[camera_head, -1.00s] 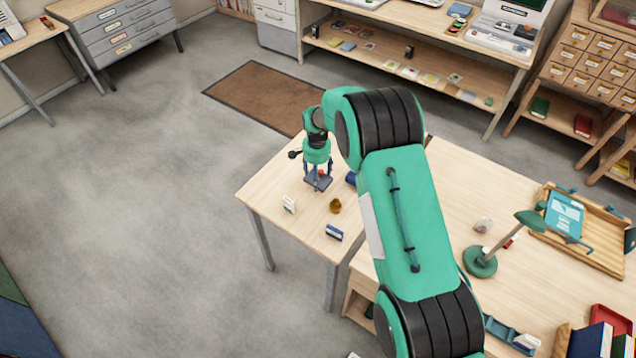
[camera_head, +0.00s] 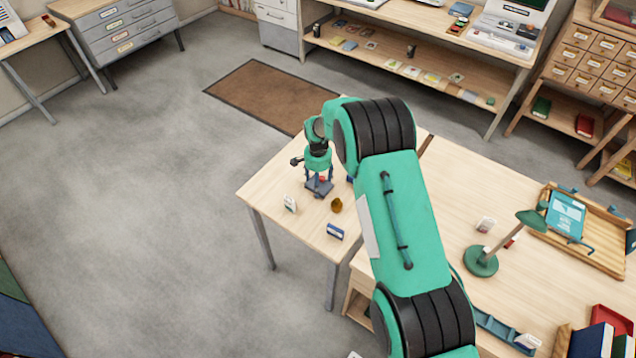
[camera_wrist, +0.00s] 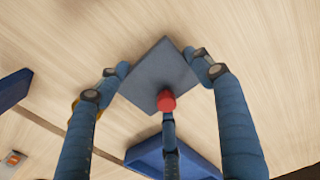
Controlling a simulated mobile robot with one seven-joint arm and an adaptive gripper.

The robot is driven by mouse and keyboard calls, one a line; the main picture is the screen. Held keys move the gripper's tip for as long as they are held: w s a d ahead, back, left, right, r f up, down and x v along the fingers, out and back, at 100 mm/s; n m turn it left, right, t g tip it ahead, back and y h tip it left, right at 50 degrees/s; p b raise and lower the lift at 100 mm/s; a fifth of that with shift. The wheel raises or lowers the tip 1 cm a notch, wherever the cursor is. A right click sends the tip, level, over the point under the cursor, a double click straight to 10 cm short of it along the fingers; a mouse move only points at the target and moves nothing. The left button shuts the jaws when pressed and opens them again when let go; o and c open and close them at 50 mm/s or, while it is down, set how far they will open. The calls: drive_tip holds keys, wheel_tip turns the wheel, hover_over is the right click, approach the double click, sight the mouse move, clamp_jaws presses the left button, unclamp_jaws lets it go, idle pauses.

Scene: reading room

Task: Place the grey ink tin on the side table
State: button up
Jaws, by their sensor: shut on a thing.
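The grey ink tin (camera_wrist: 158,75) shows in the wrist view as a flat grey square top with a red knob. In the head view the tin (camera_head: 319,188) is small, under my gripper. My gripper (camera_head: 318,180) points down over the side table (camera_head: 270,190), a light wooden table. In the wrist view the blue fingers of my gripper (camera_wrist: 166,82) are closed around the tin. The tin is over the table top, low; I cannot tell whether its underside touches the wood.
On the side table stand a small white box (camera_head: 290,203), an amber jar (camera_head: 336,205) and a blue-and-white box (camera_head: 335,231). A dark blue thing (camera_head: 350,179) is partly hidden behind my arm. The larger desk (camera_head: 450,190) with a green lamp (camera_head: 481,261) adjoins on the right.

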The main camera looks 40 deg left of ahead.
idle(0.3)
drive_tip(key=o, duration=1.6)
wheel_tip(320, 180, up, 12)
drive_tip(key=shift+r, duration=0.1)
idle(0.6)
